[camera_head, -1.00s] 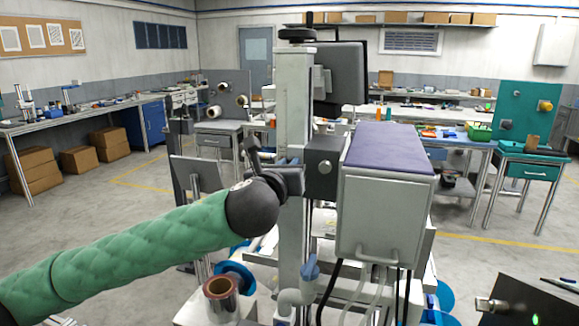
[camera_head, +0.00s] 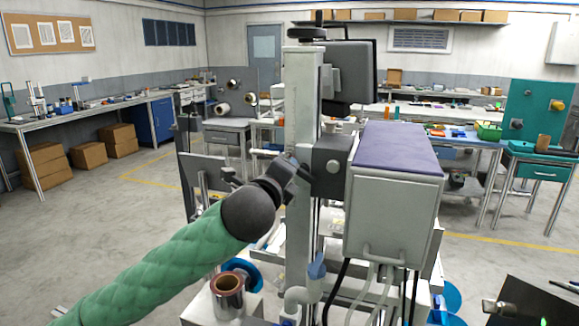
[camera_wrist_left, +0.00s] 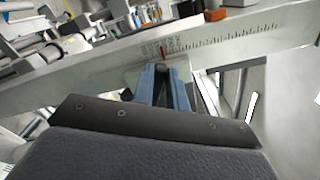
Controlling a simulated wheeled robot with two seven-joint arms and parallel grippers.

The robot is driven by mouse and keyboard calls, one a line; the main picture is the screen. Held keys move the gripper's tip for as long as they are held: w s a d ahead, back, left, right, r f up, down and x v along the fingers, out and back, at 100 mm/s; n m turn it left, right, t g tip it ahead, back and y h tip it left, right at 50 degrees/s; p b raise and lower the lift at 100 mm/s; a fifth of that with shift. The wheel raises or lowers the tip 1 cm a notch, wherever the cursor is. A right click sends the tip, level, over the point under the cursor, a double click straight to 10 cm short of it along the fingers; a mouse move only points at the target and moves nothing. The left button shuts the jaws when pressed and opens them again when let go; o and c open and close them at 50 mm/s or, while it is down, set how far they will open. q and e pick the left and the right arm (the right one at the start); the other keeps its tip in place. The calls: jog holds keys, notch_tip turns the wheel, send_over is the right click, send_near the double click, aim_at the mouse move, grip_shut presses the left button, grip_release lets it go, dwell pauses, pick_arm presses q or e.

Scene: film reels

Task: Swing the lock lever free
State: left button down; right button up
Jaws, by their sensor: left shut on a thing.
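The grey upright column (camera_head: 298,120) stands mid-picture in the head view, with a dark clamp block (camera_head: 330,166) on its right side. My left gripper (camera_head: 292,182) is at the column, level with this block, seen from behind. In the left wrist view the two bluish fingers (camera_wrist_left: 166,86) are closed around a small dark piece, apparently the lock lever (camera_wrist_left: 161,72), in front of the scaled column (camera_wrist_left: 105,72) with a red mark. Most of the lever is hidden by the fingers and hand. My right gripper is in neither view.
A grey housing with a purple top (camera_head: 392,205) stands close right of the column. A monitor (camera_head: 350,72) is above. Floor to the left is open.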

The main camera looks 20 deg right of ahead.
pick_arm(q)
jog(key=shift+w+a+f+n+p, duration=0.1)
jog(key=shift+f+n+p, duration=0.2)
jog(key=shift+n, duration=1.1)
jog(key=shift+w+a+f+n+p, duration=0.15)
jog(key=shift+f+n, duration=0.25)
jog(key=shift+n, duration=1)
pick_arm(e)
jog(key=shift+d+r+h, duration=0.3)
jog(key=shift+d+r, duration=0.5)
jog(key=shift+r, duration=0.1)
pick_arm(q)
jog(key=shift+s, duration=0.1)
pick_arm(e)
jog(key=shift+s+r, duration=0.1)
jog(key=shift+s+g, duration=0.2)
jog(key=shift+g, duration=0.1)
pick_arm(q)
jog(key=c, duration=1.4)
grip_release()
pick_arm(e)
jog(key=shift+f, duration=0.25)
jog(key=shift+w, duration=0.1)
